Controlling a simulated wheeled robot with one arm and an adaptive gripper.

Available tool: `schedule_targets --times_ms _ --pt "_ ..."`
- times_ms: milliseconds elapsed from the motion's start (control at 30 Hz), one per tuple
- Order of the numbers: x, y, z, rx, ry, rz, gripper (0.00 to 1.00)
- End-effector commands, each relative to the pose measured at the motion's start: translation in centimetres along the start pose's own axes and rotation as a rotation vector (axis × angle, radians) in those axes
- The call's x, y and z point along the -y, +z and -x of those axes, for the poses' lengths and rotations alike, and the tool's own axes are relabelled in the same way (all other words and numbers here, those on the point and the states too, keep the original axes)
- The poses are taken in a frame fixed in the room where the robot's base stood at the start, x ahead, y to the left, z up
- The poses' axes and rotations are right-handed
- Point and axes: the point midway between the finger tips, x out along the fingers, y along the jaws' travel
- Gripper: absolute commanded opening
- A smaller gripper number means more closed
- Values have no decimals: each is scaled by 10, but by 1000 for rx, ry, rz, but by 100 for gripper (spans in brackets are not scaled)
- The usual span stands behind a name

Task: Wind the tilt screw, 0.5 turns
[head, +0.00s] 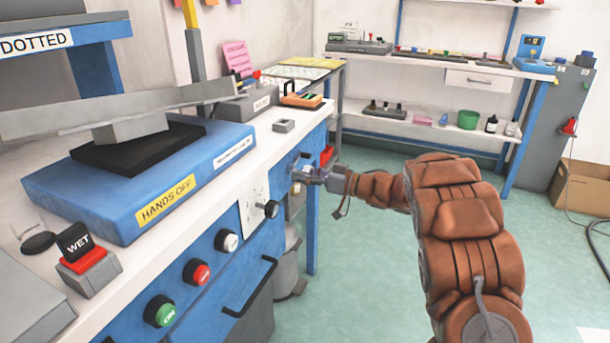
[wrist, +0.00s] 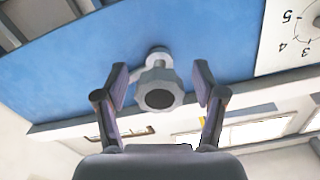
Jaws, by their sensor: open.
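The tilt screw has a grey lobed knob with a dark round centre (wrist: 159,93), on a short stem at the blue bench front. In the wrist view my gripper (wrist: 160,76) is open, with one finger on each side of the knob and a visible gap on both sides. In the head view my gripper (head: 312,175) is at the far end of the blue front panel, and the knob there is small and partly hidden by it.
A white dial plate (wrist: 291,32) with numbers lies beside the knob; a black knob (head: 271,209) sits on it in the head view. Push buttons, including a red one (head: 197,273), line the blue front. A bin (head: 289,270) stands under the bench. The floor (head: 375,255) is open to the right.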

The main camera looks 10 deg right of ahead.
Motion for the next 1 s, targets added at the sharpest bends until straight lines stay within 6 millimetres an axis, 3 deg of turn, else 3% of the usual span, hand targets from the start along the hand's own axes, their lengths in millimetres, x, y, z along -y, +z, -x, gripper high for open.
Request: schedule_targets --times_ms 67,600,1000 --pt "0 0 0 0 0 0 64" --pt "0 0 0 0 1 0 8" --pt "-1 -1 1 0 1 83 8"
